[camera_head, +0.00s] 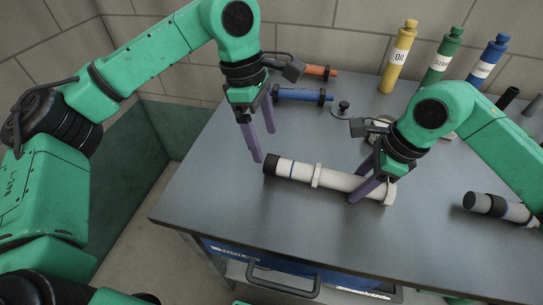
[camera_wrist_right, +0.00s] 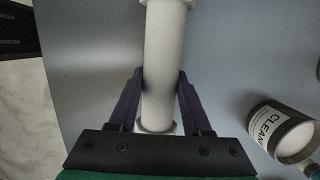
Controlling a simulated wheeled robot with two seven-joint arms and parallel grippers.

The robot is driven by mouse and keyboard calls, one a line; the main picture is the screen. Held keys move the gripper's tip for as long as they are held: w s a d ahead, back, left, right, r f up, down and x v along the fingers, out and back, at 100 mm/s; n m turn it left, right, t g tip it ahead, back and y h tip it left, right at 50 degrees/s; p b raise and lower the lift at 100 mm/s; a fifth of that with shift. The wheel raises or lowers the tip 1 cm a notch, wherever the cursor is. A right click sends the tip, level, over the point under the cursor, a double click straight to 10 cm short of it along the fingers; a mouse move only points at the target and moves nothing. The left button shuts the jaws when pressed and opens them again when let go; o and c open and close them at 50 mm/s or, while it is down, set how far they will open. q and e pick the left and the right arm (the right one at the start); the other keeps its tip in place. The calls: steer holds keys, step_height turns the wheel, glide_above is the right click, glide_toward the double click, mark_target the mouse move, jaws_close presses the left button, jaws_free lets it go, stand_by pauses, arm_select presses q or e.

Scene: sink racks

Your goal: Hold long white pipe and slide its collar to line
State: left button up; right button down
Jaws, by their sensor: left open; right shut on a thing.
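The long white pipe (camera_head: 340,180) lies on the grey table, running from a black end at the left to a white flanged end at the right. A white collar (camera_head: 316,175) sits around its middle, to the right of a thin blue line (camera_head: 292,170). My right gripper (camera_head: 361,193) is shut on the pipe between the collar and the right flange. In the right wrist view the pipe (camera_wrist_right: 165,60) stands between the two purple fingers (camera_wrist_right: 161,85). My left gripper (camera_head: 264,143) is open and empty, above and behind the pipe's black end, apart from it.
Yellow (camera_head: 399,58), green (camera_head: 441,58) and blue (camera_head: 488,60) bottles stand at the back right. A blue pipe (camera_head: 298,95) and an orange pipe (camera_head: 319,72) lie behind. The table's front left is clear.

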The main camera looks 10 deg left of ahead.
mark_target(269, 158)
arm_select(q)
steer(key=f, duration=0.2)
steer(key=d+f, duration=0.1)
steer(key=f, duration=0.5)
steer(key=shift+d, duration=0.3)
